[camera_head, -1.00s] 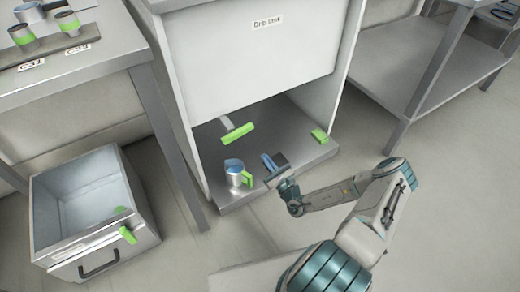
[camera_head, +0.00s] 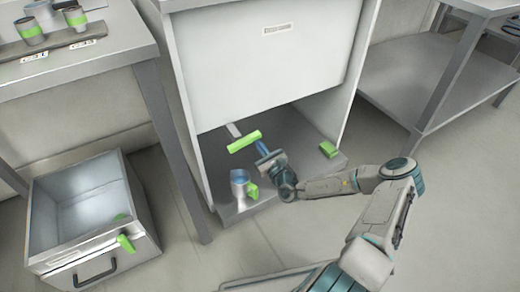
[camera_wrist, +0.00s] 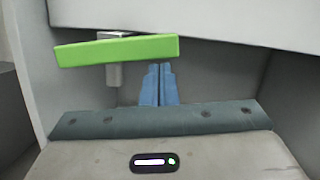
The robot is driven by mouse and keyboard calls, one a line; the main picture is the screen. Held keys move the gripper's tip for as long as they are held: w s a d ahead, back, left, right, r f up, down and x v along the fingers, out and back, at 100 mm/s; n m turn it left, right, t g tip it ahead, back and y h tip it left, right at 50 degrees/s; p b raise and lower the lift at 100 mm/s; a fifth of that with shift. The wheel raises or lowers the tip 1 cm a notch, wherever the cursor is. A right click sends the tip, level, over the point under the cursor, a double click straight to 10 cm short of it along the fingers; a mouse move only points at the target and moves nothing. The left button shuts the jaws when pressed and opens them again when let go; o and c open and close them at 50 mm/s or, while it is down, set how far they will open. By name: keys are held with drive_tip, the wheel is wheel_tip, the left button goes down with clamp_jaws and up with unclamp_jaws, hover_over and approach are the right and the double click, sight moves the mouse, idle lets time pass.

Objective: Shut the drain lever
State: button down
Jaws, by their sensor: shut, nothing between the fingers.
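The drain lever is a bright green bar (camera_head: 244,141) on a grey stem under the white drip tank (camera_head: 262,65). In the wrist view the lever (camera_wrist: 116,50) lies nearly level, its right end slightly higher, just beyond and above my fingers. My gripper (camera_head: 261,146) is shut and empty; its blue fingertips, also in the wrist view (camera_wrist: 159,70), are close to the right end of the lever. I cannot tell whether they touch it.
A metal mug with a green handle (camera_head: 240,186) stands on the base shelf below the lever. A green block (camera_head: 328,149) sits at the shelf's right. An open bin (camera_head: 95,235) stands on the floor at left. Cups (camera_head: 30,32) stand on the left table.

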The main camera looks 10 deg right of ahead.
drive_tip(key=shift+r, duration=0.15)
drive_tip(key=shift+r+n+p, duration=0.1)
drive_tip(key=shift+n+p, duration=0.3)
drive_tip(key=shift+p, duration=0.4)
